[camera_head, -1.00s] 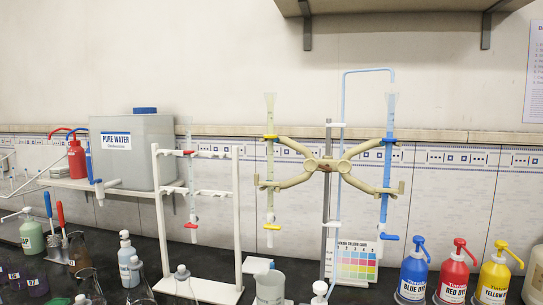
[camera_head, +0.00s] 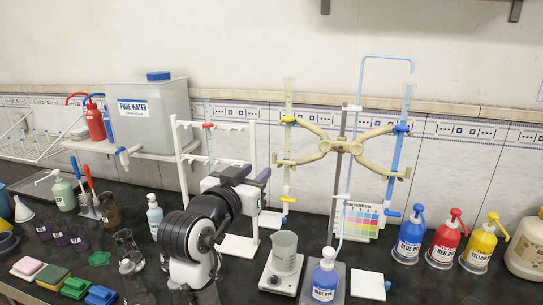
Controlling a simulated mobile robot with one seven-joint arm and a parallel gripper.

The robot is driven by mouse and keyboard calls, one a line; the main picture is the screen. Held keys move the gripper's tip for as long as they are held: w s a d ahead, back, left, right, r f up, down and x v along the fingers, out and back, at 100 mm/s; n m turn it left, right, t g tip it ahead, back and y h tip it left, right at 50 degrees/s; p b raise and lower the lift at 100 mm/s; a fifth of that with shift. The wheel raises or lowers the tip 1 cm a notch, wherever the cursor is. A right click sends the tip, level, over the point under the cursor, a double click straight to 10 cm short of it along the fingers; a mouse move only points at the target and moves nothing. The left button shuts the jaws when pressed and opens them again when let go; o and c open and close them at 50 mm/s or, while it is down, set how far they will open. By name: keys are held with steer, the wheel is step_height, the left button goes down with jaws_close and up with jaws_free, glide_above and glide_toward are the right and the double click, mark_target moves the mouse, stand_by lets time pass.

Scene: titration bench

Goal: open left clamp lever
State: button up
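A beige double burette clamp (camera_head: 322,146) sits on a grey upright rod. Its left arm reaches a clear burette (camera_head: 288,150) with a yellow band at the upper grip. The small beige left clamp lever (camera_head: 277,160) sticks out at the lower left grip. Its right arm holds a blue-filled burette (camera_head: 398,150). My gripper (camera_head: 252,174) is in front of the white rack, left of and a little below the left lever, apart from it in the picture.
A beaker (camera_head: 285,252) stands on a white stirrer below the left burette. A blue dye bottle (camera_head: 325,275) stands right of it. A white rack (camera_head: 252,165) is close behind my arm. A pure water tank (camera_head: 150,110) stands at the back left.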

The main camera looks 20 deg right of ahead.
mark_target(274, 155)
steer(key=x, duration=0.9)
steer(key=shift+w+d, duration=0.2)
steer(key=shift+c, duration=0.4)
jaws_close()
